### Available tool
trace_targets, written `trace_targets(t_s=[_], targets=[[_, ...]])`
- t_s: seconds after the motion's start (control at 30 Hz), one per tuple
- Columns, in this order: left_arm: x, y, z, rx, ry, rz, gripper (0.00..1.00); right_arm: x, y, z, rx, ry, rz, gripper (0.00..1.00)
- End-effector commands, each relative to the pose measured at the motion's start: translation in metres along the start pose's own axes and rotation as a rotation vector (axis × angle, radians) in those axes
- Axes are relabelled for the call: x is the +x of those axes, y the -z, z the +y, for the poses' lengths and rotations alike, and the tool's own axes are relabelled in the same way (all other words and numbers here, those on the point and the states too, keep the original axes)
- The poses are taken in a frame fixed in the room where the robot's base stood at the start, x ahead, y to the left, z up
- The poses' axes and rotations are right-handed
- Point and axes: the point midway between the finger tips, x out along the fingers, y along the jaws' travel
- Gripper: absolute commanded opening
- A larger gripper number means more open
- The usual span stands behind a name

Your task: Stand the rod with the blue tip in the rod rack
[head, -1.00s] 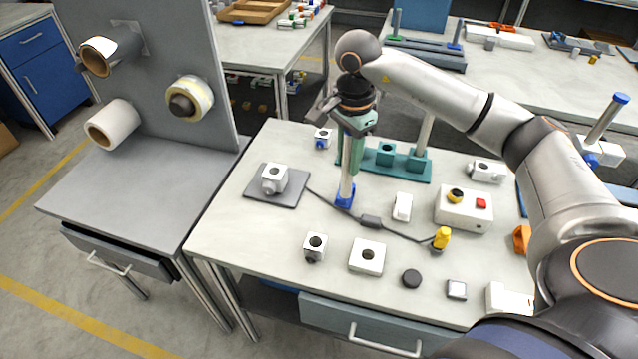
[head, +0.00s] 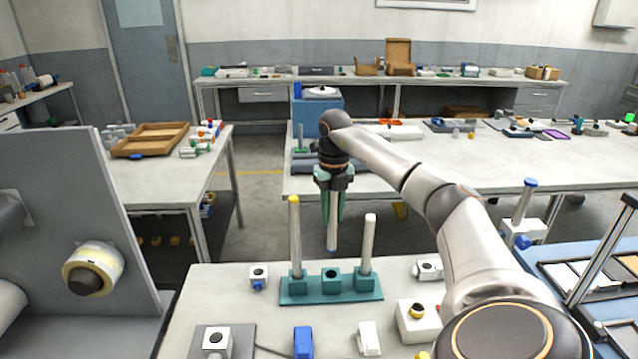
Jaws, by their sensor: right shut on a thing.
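My right gripper (head: 333,203) is shut on an upright grey rod (head: 333,228), held near its upper part. The fingers hide the rod's top; its lower end looks bluish. The teal rod rack (head: 306,291) stands on the near table with three sockets. A yellow-tipped rod (head: 295,240) stands in its left socket and a pale-topped rod (head: 368,245) in its right socket. The middle socket (head: 331,274) is empty; the held rod's lower end shows just above it in the picture, apart from it. My left gripper is not in view.
An empty blue holder (head: 303,342) stands in front of the rack. A blue-tipped rod (head: 525,200) stands on a white and blue fixture (head: 522,233) at right. A switch box (head: 418,322) is near my right arm. A grey panel (head: 80,230) stands at left.

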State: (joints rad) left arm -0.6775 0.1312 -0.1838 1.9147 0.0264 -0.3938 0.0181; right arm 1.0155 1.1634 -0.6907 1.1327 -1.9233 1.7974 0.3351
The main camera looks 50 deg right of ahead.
Motion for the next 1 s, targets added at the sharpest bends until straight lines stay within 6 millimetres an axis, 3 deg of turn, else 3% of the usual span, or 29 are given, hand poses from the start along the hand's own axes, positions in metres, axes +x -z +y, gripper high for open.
trace_targets(t_s=[0.33, 0.7, 1.0], targets=[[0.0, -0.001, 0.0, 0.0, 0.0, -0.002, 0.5, 0.026, 0.001, -0.002, 0.018, 0.002, 0.003, 0.0], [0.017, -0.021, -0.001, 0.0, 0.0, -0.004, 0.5, 0.072, 0.0, -0.001, 0.015, 0.0, 0.001, 0.0], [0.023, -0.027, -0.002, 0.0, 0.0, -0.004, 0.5, 0.094, 0.0, -0.001, 0.015, -0.001, 0.0, 0.0]])
